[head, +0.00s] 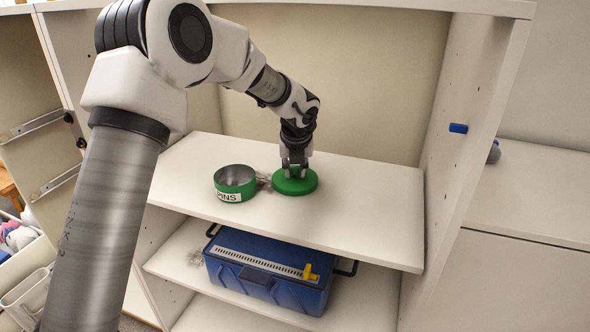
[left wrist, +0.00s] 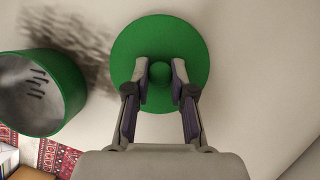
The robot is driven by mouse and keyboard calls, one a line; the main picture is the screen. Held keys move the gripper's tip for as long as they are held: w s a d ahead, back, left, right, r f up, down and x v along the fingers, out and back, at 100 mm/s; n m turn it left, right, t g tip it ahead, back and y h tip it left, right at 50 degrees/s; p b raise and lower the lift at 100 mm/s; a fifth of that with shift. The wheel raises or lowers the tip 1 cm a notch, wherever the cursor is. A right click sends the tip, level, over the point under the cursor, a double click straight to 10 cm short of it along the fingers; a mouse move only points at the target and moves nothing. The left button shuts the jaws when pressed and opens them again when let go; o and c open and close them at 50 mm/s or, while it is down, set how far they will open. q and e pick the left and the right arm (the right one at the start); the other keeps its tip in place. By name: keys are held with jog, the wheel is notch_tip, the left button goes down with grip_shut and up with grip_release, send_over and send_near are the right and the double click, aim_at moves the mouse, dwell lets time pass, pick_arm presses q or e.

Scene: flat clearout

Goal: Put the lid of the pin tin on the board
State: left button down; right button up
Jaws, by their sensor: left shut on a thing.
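The pin tin (head: 236,194) is a round green tin with a white label, standing open on the white shelf board (head: 350,205). The left wrist view shows the tin (left wrist: 70,95) at the left, with several dark pins inside. Its green lid (head: 305,186) is to the right of the tin, apart from it, low at the board. I cannot tell whether the lid touches the board. My left gripper (head: 294,170) points down and is shut on the lid's round knob, which also shows between the fingers in the left wrist view (left wrist: 160,75). My right gripper is not in view.
A blue box (head: 270,270) with a yellow clip stands on the lower shelf. The board is clear right of the lid.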

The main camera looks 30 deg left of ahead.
aim_at(296, 185)
pick_arm(q)
jog(key=c, duration=1)
grip_release()
jog(key=shift+f, duration=0.15)
jog(key=p+v, duration=0.1)
jog(key=v, duration=0.6)
jog(key=shift+r+p, duration=0.4)
